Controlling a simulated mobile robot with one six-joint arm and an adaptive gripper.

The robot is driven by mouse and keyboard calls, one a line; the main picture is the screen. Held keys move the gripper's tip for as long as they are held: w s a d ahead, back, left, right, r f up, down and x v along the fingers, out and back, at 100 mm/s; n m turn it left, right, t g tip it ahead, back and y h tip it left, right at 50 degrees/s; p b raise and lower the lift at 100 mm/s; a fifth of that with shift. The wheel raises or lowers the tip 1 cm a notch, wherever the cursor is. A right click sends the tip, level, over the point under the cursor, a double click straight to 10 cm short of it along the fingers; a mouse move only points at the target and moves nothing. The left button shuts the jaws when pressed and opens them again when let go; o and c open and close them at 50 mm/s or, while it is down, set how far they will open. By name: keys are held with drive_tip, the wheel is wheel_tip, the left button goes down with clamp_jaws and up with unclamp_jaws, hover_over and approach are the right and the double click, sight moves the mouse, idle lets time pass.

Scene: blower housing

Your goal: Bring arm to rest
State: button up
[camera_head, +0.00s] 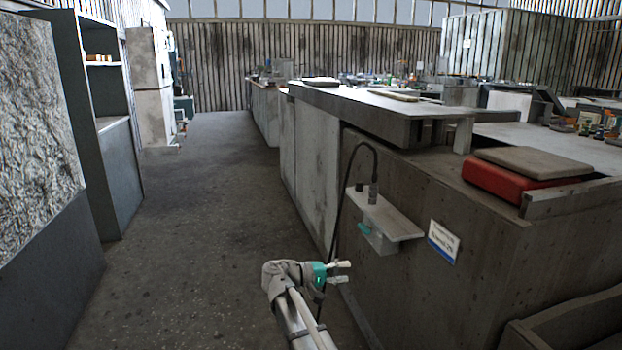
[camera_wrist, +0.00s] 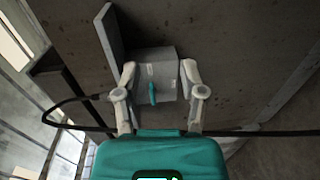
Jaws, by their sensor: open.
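My gripper (camera_head: 342,272) is at the lower middle of the head view, in front of the bench side and below the small wall shelf. Its two fingers are apart with nothing held between them. In the wrist view, my gripper (camera_wrist: 158,72) shows both fingers spread. A grey box (camera_wrist: 157,76) with a teal handle (camera_wrist: 152,93) appears beyond and between the fingertips, not visibly touched. In the head view, the small shelf (camera_head: 385,213) sticks out from the bench side, with a teal part (camera_head: 364,229) under it.
A black cable (camera_head: 347,180) loops from the shelf and hangs down behind my gripper. The bench (camera_head: 450,270) stands to the right, with a red case (camera_head: 500,181) on top. A grey cabinet (camera_head: 100,130) stands left. The aisle floor (camera_head: 205,200) between is clear.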

drive_tip(key=s+d+f+g+y+p, duration=0.2)
drive_tip(key=s+d+f+g+y, duration=0.1)
drive_tip(key=s+d+f+y, duration=0.45)
drive_tip(key=s+d+f+m+g+y+p, duration=0.1)
drive_tip(key=s+f+m+y+p, duration=0.25)
drive_tip(key=s+y, duration=0.75)
wheel_tip(320, 180, up, 37)
drive_tip(key=s+h+p, duration=0.2)
drive_tip(key=p, duration=3.5)
drive_tip(key=shift+r+n+p, duration=0.2)
drive_tip(key=shift+n+p, duration=0.15)
